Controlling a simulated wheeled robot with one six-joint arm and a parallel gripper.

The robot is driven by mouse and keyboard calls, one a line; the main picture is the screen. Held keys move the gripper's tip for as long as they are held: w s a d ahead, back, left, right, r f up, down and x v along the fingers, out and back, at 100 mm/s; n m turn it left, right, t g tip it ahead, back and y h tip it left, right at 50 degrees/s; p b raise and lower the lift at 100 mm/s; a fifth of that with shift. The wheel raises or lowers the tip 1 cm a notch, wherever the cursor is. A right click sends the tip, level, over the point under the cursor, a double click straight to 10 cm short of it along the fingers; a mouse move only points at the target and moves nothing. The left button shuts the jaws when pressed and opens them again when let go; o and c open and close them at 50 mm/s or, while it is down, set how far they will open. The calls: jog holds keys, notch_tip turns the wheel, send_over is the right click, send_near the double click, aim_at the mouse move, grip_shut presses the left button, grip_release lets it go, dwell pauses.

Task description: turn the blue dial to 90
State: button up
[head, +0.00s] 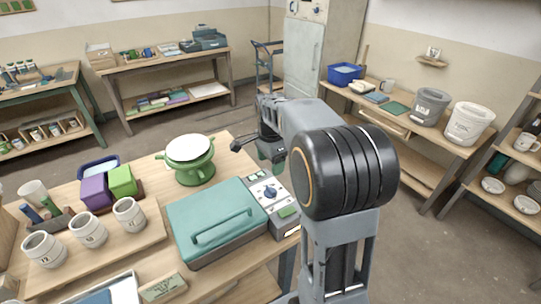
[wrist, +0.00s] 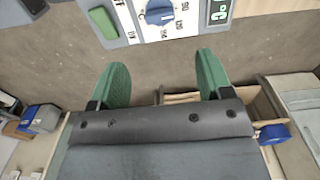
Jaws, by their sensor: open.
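The blue dial (head: 270,191) is on the pale grey control panel of the teal-lidded machine on the bench. It shows at the top of the wrist view (wrist: 158,14), partly cut off, with printed numbers along its lower edge. I cannot tell for sure which number it points to. My gripper (wrist: 162,72) is open and empty, with its two green fingers spread apart. The dial lies beyond the fingertips, between their lines, and nothing touches it. In the head view my gripper is partly hidden behind my arm, above and behind the panel.
The teal lid (head: 220,215) with its raised handle adjoins the panel on the left. A green pot with a white top (head: 189,150) stands behind it. Labelled cups (head: 88,229) stand on a board to the left. Bare floor lies right of the bench.

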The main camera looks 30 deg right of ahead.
jog(key=shift+r, duration=1.1)
jog(key=s+a+f+n+t, duration=0.1)
jog(key=s+a+n, duration=0.3)
jog(key=s+n, duration=0.4)
jog(key=s+a+f+n+t, duration=0.1)
jog(key=s+a+n+t, duration=0.1)
jog(key=s+a+n, duration=0.3)
jog(key=s+n, duration=0.3)
jog(key=shift+s+a+f+n+t, duration=0.15)
jog(key=shift+f+n+t, duration=0.15)
jog(key=shift+f+n, duration=0.1)
jog(key=shift+c, duration=0.3)
